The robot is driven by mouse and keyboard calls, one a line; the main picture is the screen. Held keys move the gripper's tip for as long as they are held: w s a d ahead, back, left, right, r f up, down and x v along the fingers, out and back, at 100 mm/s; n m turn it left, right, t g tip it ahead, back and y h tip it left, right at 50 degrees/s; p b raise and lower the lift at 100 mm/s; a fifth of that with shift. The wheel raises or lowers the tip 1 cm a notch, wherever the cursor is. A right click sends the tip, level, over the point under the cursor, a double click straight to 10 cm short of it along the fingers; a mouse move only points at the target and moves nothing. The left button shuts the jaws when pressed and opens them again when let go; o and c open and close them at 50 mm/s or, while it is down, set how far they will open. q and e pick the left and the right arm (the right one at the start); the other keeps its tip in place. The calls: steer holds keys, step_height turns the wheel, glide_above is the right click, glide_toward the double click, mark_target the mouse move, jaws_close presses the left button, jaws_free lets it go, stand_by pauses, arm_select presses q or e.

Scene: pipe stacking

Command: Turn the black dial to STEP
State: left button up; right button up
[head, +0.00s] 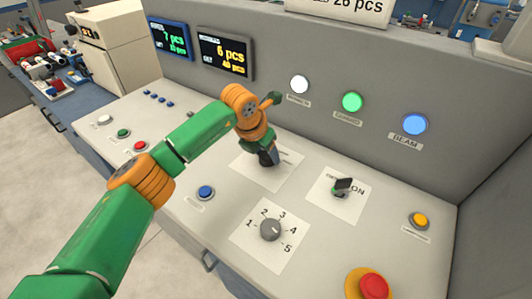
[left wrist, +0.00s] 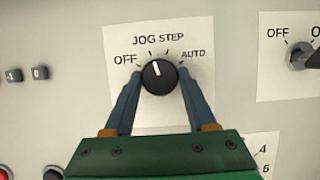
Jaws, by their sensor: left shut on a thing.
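The black dial (left wrist: 159,77) sits on a white label plate marked OFF, JOG, STEP and AUTO in the left wrist view. Its white pointer line points up and slightly left, toward the JOG mark. My left gripper (left wrist: 160,80) has one finger on each side of the dial and is shut on it. In the head view my left gripper (head: 268,158) reaches down to the white plate (head: 250,175) and hides the dial. My right gripper is in neither view.
An OFF/ON switch (head: 342,188) is right of the dial's plate, and a grey numbered knob (head: 270,229) is nearer. A blue button (head: 206,192), a yellow button (head: 419,220) and a red mushroom button (head: 374,286) stand on the panel. Lamps and displays line the upright back panel.

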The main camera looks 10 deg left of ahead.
arm_select(q)
steer(key=m+h, duration=0.1)
steer(key=m, duration=0.2)
steer(key=shift+w+a+r+m+g+h, duration=0.1)
steer(key=shift+m+g+h, duration=0.25)
steer(key=shift+m, duration=0.55)
steer(key=shift+w+m+g+h, duration=0.1)
steer(key=shift+m+g+h, duration=0.2)
steer(key=shift+m, duration=0.6)
steer(key=o, duration=1.4)
steer(key=b+v, duration=0.1)
steer(key=v, duration=0.5)
steer(key=shift+s+a+r, duration=0.1)
steer(key=shift+a+r, duration=0.05)
steer(key=shift+r, duration=0.3)
